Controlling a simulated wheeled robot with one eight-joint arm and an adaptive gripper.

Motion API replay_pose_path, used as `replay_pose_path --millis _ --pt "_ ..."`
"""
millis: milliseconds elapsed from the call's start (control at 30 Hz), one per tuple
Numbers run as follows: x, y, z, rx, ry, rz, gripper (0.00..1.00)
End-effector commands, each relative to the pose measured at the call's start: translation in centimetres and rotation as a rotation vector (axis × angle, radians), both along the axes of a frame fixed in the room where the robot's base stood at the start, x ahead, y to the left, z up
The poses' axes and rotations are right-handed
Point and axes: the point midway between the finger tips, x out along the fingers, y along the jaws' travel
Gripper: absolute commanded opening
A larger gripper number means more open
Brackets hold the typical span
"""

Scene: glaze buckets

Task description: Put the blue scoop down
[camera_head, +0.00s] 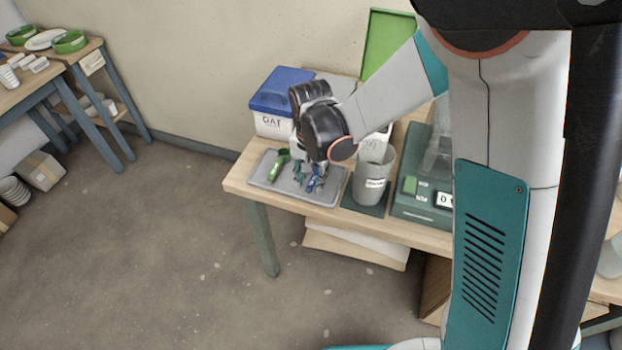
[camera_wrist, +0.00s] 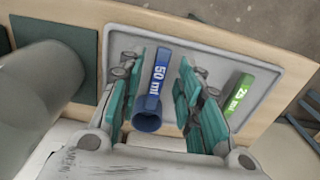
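The blue scoop (camera_wrist: 155,85), marked 50 ml, is between my two fingers in the wrist view, its round cup end toward my palm. Narrow gaps show on both sides of it, so my gripper (camera_wrist: 163,80) looks open around it. In the head view the blue scoop (camera_head: 312,183) appears at the grey tray (camera_head: 262,181), below my gripper (camera_head: 309,176). The scoop appears to lie on the tray; its exact contact is hard to see.
A green scoop (camera_head: 279,164) lies on the tray to the left. A grey bucket (camera_head: 372,178) stands close on the right, on a dark green pad (camera_head: 363,204). A white bin with a blue lid (camera_head: 283,90) is behind. A green scale (camera_head: 425,205) stands farther right.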

Motion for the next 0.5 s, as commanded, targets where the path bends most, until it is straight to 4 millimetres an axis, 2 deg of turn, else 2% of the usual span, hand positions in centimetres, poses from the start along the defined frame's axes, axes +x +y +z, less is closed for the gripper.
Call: replay_pose_path --millis 33,200,400,500 --pt "0.0 0.0 1.4 0.000 0.000 0.000 0.33" --pt "-0.1 0.0 5.2 0.000 0.000 0.000 0.33" --pt "-0.1 0.0 8.5 0.000 0.000 0.000 0.33" --pt "-0.1 0.0 9.5 0.000 0.000 0.000 0.33"
